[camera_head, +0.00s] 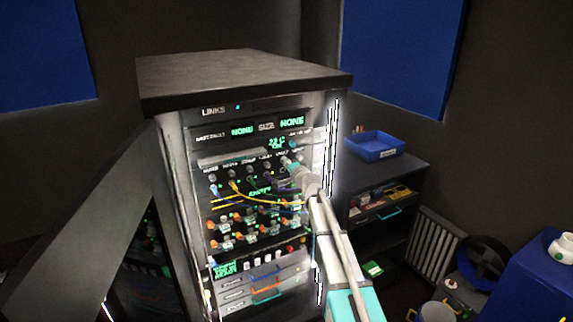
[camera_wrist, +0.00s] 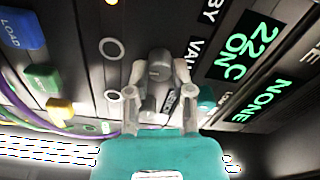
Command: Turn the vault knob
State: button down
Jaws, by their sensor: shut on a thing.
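The vault knob (camera_wrist: 160,68) is a grey knob on the dark panel, beside a label of which "VAU" shows in the wrist view. My gripper (camera_wrist: 160,80) has its two grey fingers closed on either side of this knob. In the head view my gripper (camera_head: 290,165) reaches in from the lower right to the upper right part of the rack panel. There it hides most of the knob.
The rack (camera_head: 245,80) has green displays, and one reads "22 C ON" (camera_wrist: 235,55). Coloured cables (camera_head: 245,193) hang from a row of jacks left of my gripper. Switch rows and drawers lie below. A blue tray (camera_head: 375,148) stands on a side cabinet at right.

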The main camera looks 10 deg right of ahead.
jog(key=shift+c, duration=2.4)
grip_release()
jog(key=shift+s, duration=0.1)
jog(key=v, duration=1.1)
jog(key=shift+s, duration=0.35)
